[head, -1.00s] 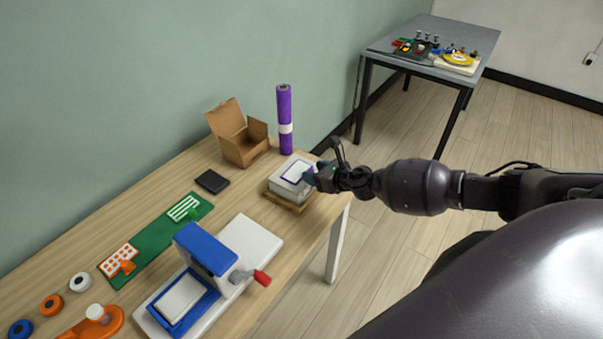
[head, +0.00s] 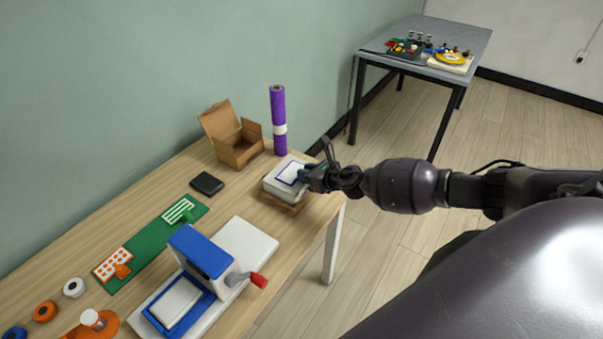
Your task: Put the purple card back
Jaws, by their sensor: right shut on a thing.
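The purple card shows as a white card with a purple border (head: 289,173). It lies at the top of a white stack (head: 277,189) on a wooden tray (head: 281,204), at the right end of the workbench. My right gripper (head: 303,177) is at the card's right edge and shut on it. The fingertips are small and partly hidden, so I cannot tell whether the card touches the stack fully. My left gripper is not in view.
An open cardboard box (head: 236,147) and a purple roll (head: 279,120) stand behind the tray. A black wallet-like item (head: 207,184), a green mat (head: 150,248) and a blue-and-white press (head: 205,255) with a red-tipped lever lie to the left. A grey table (head: 440,40) stands far back.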

